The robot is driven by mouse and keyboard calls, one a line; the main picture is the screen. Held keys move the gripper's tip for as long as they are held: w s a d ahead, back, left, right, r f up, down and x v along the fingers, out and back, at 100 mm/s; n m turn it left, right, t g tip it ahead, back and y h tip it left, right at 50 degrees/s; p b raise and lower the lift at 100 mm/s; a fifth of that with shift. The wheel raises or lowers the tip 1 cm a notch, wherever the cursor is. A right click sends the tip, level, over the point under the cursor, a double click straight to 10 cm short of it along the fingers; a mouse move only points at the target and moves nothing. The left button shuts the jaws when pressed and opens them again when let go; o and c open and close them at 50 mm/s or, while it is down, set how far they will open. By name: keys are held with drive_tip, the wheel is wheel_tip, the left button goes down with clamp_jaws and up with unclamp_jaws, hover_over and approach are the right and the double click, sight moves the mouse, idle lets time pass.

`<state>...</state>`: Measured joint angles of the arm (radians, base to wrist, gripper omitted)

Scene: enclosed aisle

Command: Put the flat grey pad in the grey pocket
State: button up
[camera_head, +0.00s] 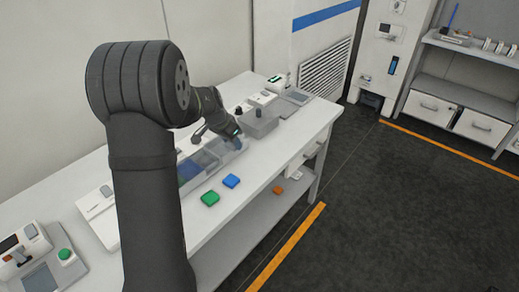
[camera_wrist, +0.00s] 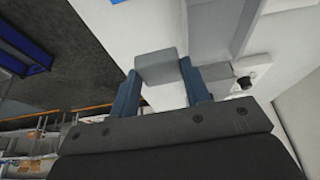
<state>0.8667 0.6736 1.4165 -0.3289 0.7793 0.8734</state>
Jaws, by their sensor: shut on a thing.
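The flat grey pad (camera_wrist: 156,68) is held between the two blue fingers of my gripper (camera_wrist: 162,85) in the wrist view, its end sticking out past the tips. In the head view my gripper (camera_head: 235,133) is over the far end of a row of open pockets on the bench. I cannot make out the pad there. The row has a blue pocket (camera_head: 190,169) at the near end and a grey pocket (camera_head: 208,158) beside it. The far end is partly covered by my gripper. I cannot tell whether the pad touches the row.
A grey box (camera_head: 260,126) with a dark knob stands just beyond the row. A green pad (camera_head: 210,198) and a blue pad (camera_head: 231,181) lie on the white bench (camera_head: 262,160) in front. An orange piece (camera_head: 278,190) lies below the bench top. Devices stand along the back.

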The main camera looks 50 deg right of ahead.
drive_tip(key=w+a, duration=0.6)
drive_tip(key=w, duration=0.4)
drive_tip(key=shift+w+f, duration=0.15)
drive_tip(key=shift+f, duration=3.45)
drive_tip(key=o, duration=1.1)
drive_tip(key=shift+c, duration=0.2)
drive_tip(key=v, duration=1.7)
drive_tip(key=shift+a, duration=0.35)
drive_tip(key=shift+w, duration=0.15)
